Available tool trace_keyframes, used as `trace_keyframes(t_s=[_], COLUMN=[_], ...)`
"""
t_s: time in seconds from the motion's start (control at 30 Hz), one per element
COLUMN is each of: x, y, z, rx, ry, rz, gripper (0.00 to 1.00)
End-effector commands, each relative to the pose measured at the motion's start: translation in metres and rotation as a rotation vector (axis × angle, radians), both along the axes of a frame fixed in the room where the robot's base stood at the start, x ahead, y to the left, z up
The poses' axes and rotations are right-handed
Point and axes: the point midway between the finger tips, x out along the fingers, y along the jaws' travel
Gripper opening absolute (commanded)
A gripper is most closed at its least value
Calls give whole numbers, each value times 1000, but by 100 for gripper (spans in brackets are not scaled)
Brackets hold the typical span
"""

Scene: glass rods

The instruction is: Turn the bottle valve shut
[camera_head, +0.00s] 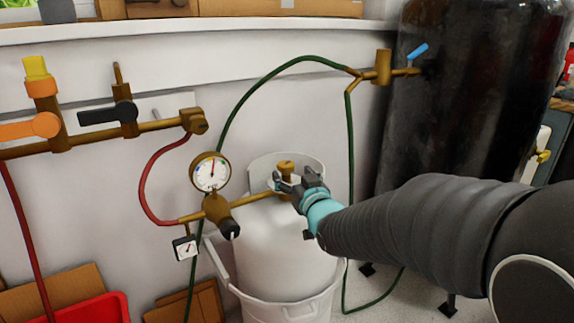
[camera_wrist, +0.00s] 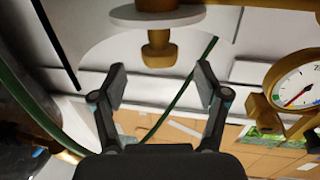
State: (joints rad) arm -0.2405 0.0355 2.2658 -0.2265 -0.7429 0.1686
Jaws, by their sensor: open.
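The white gas bottle (camera_head: 285,245) stands near the middle of the head view. Its brass valve (camera_head: 286,166) rises from the top, with a pale round disc around it. A brass pipe joins it to the regulator gauge (camera_head: 210,172) at left. My gripper (camera_head: 287,183) is beside the valve, partly covering it and the disc. In the wrist view, which looks upside down, my gripper (camera_wrist: 161,82) is open and empty. The brass valve stem (camera_wrist: 158,52) and pale disc (camera_wrist: 150,19) are ahead of the gap between the fingers, with no contact visible.
A large black tank (camera_head: 470,90) with a blue-handled valve (camera_head: 417,52) stands at right. A green hose (camera_head: 350,150) loops behind the bottle. A wall pipe with orange and black handles (camera_head: 110,112) is at left. A red tray (camera_head: 95,308) is at lower left.

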Motion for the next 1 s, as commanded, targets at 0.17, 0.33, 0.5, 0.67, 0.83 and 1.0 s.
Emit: trace_keyframes(t_s=[0.17, 0.33, 0.5, 0.67, 0.83, 1.0], x=[28, 44, 51, 52, 52, 52], y=[12, 19, 21, 22, 21, 21], z=[0, 1, 0, 0, 0, 0], rx=[0, 0, -1, -1, -1, -1], ry=[1, -1, 0, 0, 0, 0], rz=[0, 0, 0, 0, 0, 0], gripper=[74, 74, 74, 74, 56, 14])
